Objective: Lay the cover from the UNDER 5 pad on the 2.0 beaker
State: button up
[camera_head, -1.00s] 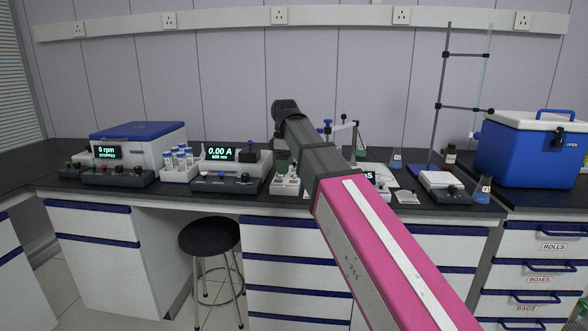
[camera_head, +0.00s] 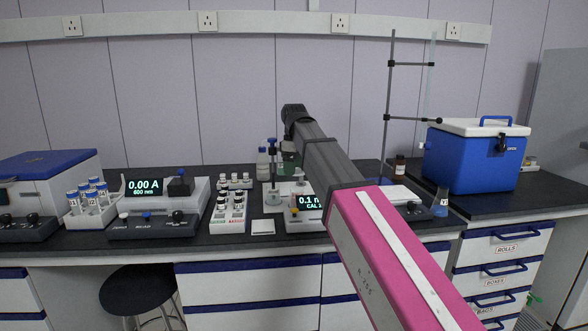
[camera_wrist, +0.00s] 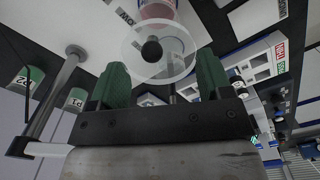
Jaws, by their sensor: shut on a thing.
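In the wrist view, a clear round cover (camera_wrist: 176,66) with a black knob sits at the fingertips of my gripper (camera_wrist: 158,62). The green fingers are closed on the cover, one either side of the knob. Two green-filled beakers with labels stand at the left of the wrist view, one at the edge (camera_wrist: 24,82) and a smaller-looking one (camera_wrist: 75,99). I cannot read their labels surely. A vessel with reddish contents (camera_wrist: 155,9) shows beyond the cover. In the head view my arm hides the gripper and cover, and a green beaker (camera_head: 288,166) is partly covered by it.
A metal rod (camera_wrist: 52,95) stands close to the left finger in the wrist view. In the head view, a meter (camera_head: 308,203), a vial rack (camera_head: 229,211) and a photometer (camera_head: 155,188) crowd the bench. A clamp stand (camera_head: 389,105), flask (camera_head: 440,203) and blue cooler (camera_head: 475,160) stand right.

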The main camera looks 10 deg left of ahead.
jog(key=shift+d+f, duration=0.15)
jog(key=shift+f, duration=1.95)
jog(key=shift+f, duration=0.6)
dwell(0.6)
jog(key=o, duration=1)
jog(key=shift+c, duration=0.2)
jog(key=shift+r, duration=3.5)
